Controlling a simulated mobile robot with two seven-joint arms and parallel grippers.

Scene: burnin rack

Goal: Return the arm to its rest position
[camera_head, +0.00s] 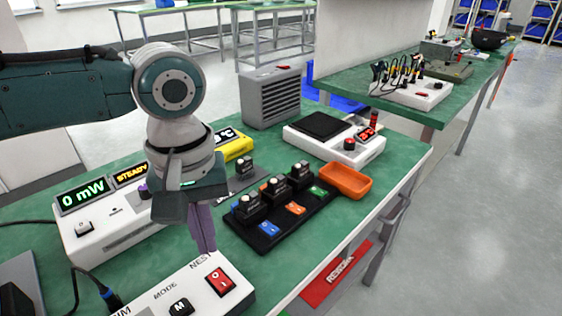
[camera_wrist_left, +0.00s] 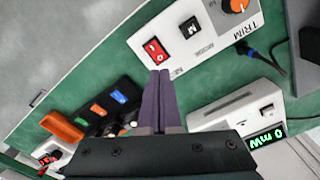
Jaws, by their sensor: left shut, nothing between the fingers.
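My left arm comes in from the left in the head view, with its wrist bent down over the green bench. My left gripper (camera_head: 207,250) points down with its two purple fingers together and nothing between them. It hangs near the white box with the red rocker switch (camera_head: 221,281), and I cannot tell its exact height above the bench. In the left wrist view the closed fingers (camera_wrist_left: 158,78) point toward that box's red switch (camera_wrist_left: 155,51). My right gripper is not in view.
On the green bench (camera_head: 400,165) are a white meter reading 0 mW (camera_head: 115,232), a black tray with several modules (camera_head: 285,215), an orange bin (camera_head: 346,181), a white device with a black plate (camera_head: 335,140) and a grey ribbed box (camera_head: 271,97). Space above the bench looks open.

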